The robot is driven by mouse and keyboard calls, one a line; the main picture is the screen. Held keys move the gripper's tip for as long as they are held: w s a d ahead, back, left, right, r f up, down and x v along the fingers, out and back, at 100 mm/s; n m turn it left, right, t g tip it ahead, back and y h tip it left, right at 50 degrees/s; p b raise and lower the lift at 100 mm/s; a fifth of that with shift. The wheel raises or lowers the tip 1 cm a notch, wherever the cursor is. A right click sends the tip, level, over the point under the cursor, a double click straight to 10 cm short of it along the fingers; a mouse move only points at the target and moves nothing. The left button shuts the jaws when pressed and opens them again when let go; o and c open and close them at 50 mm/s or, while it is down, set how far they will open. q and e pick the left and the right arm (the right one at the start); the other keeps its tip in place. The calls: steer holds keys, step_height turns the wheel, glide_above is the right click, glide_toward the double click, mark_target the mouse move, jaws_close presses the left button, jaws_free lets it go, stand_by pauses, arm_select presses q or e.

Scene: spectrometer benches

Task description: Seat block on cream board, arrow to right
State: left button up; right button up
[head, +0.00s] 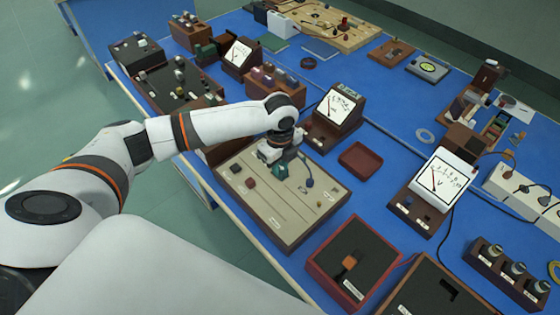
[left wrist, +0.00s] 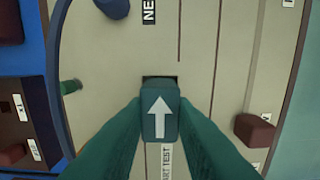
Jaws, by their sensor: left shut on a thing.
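The cream board (head: 265,215) lies in a brown frame on the blue bench; it fills most of the left wrist view (left wrist: 230,60). My left gripper (head: 281,174) is over its upper part, pointing down. In the left wrist view, its green fingers are shut on a dark teal block (left wrist: 160,127) with a white arrow pointing to the top of that view. A dark opening (left wrist: 160,79) in the board shows just beyond the block's top edge. Whether the block touches the board, I cannot tell. My right gripper is not in view.
Small dark blocks (head: 236,168) and a blue knob (head: 309,182) stand on the board near the gripper. A meter (head: 337,107) stands behind it. A red-rimmed box (head: 350,262) stands in front.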

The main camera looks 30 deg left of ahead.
arm_select(q)
steer(key=shift+f, duration=0.35)
steer(key=o, duration=1)
steer(key=shift+o, duration=0.2)
steer(key=shift+r, duration=0.15)
step_height(320, 180, up, 12)
steer(key=b, duration=0.1)
